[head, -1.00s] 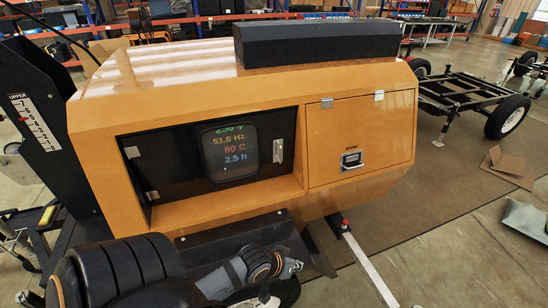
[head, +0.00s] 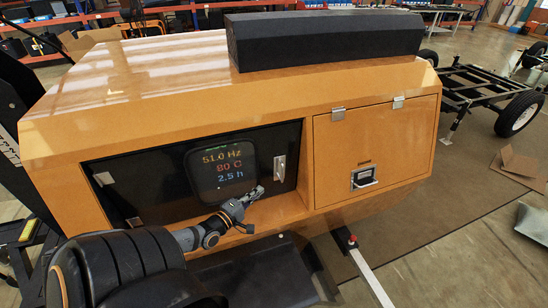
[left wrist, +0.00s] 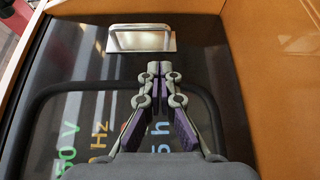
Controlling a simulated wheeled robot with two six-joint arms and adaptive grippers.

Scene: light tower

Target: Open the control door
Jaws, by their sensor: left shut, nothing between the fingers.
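The control door is the dark glossy panel (head: 150,190) set into the front of the orange light tower body. It looks shut, with hinges on its left and a silver handle (head: 280,168) near its right edge. A screen (head: 222,172) with coloured readings shows through it. My left gripper (head: 258,192) is in front of the door, below and left of the handle, with its fingers shut and empty. In the left wrist view the handle (left wrist: 141,39) lies beyond the fingertips (left wrist: 159,68), apart from them. My right gripper is not in view.
An orange side door (head: 365,145) with a black latch (head: 364,178) is shut to the right. A black bar-shaped box (head: 325,40) lies on top. A dark ledge (head: 255,270) and a metal drawbar (head: 365,270) are below. A wheeled chassis (head: 490,90) stands at the back right.

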